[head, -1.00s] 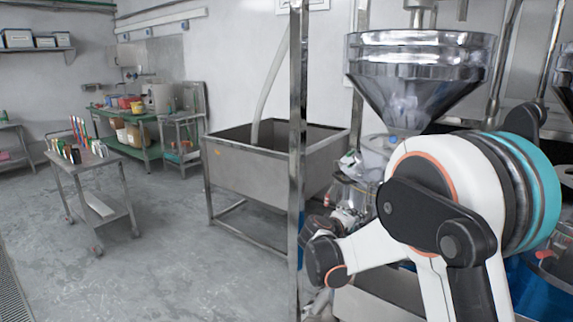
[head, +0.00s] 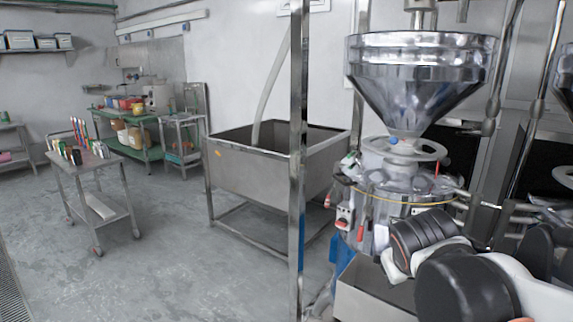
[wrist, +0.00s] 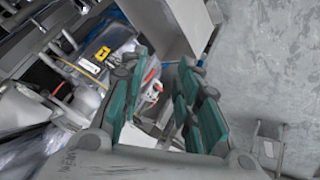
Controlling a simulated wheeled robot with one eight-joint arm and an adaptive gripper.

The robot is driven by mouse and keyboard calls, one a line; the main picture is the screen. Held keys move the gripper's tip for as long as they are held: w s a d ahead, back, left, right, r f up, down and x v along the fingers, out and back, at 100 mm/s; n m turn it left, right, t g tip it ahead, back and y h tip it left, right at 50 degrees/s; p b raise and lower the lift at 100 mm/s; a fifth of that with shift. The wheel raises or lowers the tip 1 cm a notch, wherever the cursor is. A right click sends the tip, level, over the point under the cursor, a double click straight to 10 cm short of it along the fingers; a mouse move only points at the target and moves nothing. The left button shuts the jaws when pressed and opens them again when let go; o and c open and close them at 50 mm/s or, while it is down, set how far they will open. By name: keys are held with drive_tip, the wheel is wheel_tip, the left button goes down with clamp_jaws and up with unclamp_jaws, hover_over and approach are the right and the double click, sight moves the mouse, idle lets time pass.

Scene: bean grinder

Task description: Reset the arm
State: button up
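My gripper (wrist: 166,68) shows in the wrist view with its two teal-padded fingers spread apart. Nothing is held between them; parts of the grinder show through the gap beyond. In the head view my arm (head: 465,275) is folded low at the bottom right, in front of the grinder's lower part. My gripper's fingers cannot be made out in the head view. The bean grinder (head: 395,185) stands behind the arm, with a shiny steel funnel hopper (head: 420,85) above it.
A steel post (head: 298,150) stands left of the grinder. A large steel basin (head: 255,170) is behind it. A small cart (head: 90,165) with several coloured items stands on the left. The floor (head: 170,245) between cart and basin is clear.

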drive_tip(key=s+a+f+m+y, duration=0.1)
drive_tip(key=s+a, duration=0.1)
drive_tip(key=s, duration=0.4)
drive_tip(key=s+a+f+m+y, duration=0.1)
drive_tip(key=s+f+y, duration=0.1)
drive_tip(key=s, duration=0.5)
drive_tip(key=shift+s+a+f, duration=0.25)
drive_tip(key=shift+a+f, duration=0.05)
drive_tip(key=shift+a, duration=0.05)
